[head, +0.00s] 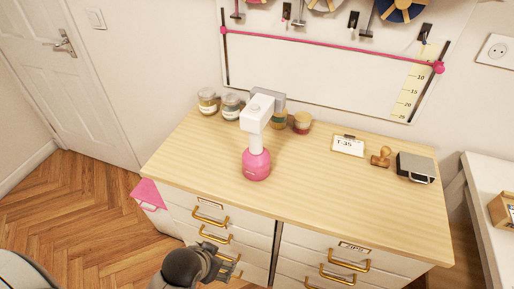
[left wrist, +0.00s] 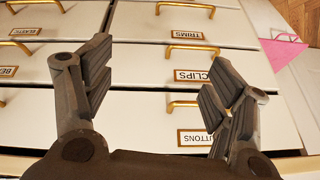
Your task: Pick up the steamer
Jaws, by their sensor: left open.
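The steamer (head: 257,164) stands upright on the wooden top of the dresser (head: 330,185), near its middle. It has a pink rounded base and a white neck and head. My left gripper (head: 230,268) is low in front of the drawers, below the dresser top and apart from the steamer. In the left wrist view the left gripper (left wrist: 158,85) is open and empty, with labelled drawer fronts beyond its fingers. The steamer does not show in that view. My right gripper is in neither view.
Several jars (head: 232,106) stand behind the steamer. A T-35 card (head: 348,146), a wooden stamp (head: 381,157) and a grey box (head: 416,167) lie to the right. The dresser top left of the steamer is clear. Brass drawer handles (head: 212,218) stick out in front.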

